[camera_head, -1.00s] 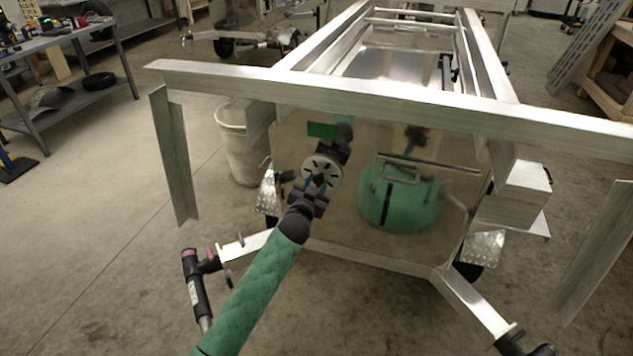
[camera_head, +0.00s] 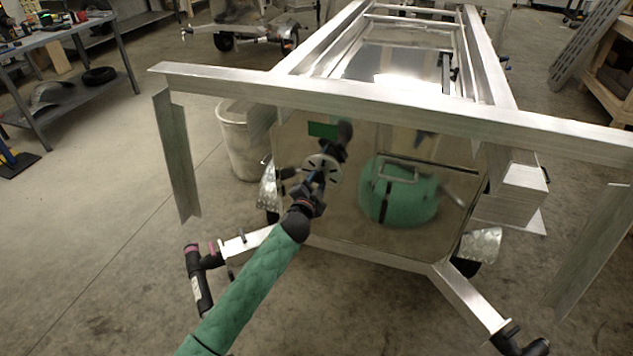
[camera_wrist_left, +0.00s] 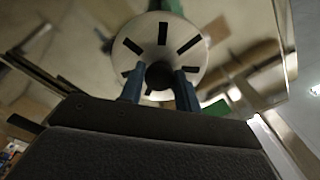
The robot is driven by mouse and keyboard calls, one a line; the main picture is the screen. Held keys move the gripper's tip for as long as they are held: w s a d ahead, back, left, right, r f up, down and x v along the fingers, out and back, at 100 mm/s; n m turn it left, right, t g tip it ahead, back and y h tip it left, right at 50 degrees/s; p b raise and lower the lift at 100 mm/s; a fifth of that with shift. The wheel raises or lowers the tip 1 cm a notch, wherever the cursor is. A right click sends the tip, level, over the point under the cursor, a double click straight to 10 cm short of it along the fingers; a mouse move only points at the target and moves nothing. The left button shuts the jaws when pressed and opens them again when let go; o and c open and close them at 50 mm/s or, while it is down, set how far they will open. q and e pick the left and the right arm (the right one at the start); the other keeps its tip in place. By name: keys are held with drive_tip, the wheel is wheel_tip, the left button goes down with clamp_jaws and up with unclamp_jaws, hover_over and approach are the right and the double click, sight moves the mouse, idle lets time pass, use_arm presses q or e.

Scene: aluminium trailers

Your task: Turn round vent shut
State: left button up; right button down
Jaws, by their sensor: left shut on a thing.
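The round vent (camera_head: 328,163) is a pale disc with a ring of dark slots, on the shiny front panel of the trailer. In the left wrist view the vent (camera_wrist_left: 188,62) fills the upper middle, with several black slots showing and a dark round knob (camera_wrist_left: 160,74) at its centre. My left gripper (camera_head: 316,181) is at the vent, its arm in a green sleeve. In the wrist view its two blue fingers (camera_wrist_left: 159,88) stand on either side of the knob, shut on it. The fingers and gripper body hide the lower part of the disc. My right gripper is not in view.
The aluminium trailer frame's cross beam (camera_head: 400,108) runs above the panel. A pale bin (camera_head: 238,140) stands behind left. A workbench (camera_head: 60,45) is far left.

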use_arm(q)
drive_tip(key=shift+f, duration=0.1)
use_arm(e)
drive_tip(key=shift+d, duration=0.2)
use_arm(q)
drive_tip(key=o, duration=0.9)
drive_tip(key=shift+o, duration=0.2)
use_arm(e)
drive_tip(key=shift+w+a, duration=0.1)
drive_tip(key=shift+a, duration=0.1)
use_arm(q)
drive_tip(key=shift+s, duration=0.2)
drive_tip(key=b+v, duration=0.1)
drive_tip(key=v, duration=0.6)
drive_tip(key=shift+s, duration=0.2)
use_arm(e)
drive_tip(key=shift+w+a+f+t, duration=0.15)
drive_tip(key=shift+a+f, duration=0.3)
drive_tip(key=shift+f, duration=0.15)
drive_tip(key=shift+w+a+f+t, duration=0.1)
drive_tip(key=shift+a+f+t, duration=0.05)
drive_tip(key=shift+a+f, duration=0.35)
use_arm(q)
drive_tip(key=shift+a, duration=0.1)
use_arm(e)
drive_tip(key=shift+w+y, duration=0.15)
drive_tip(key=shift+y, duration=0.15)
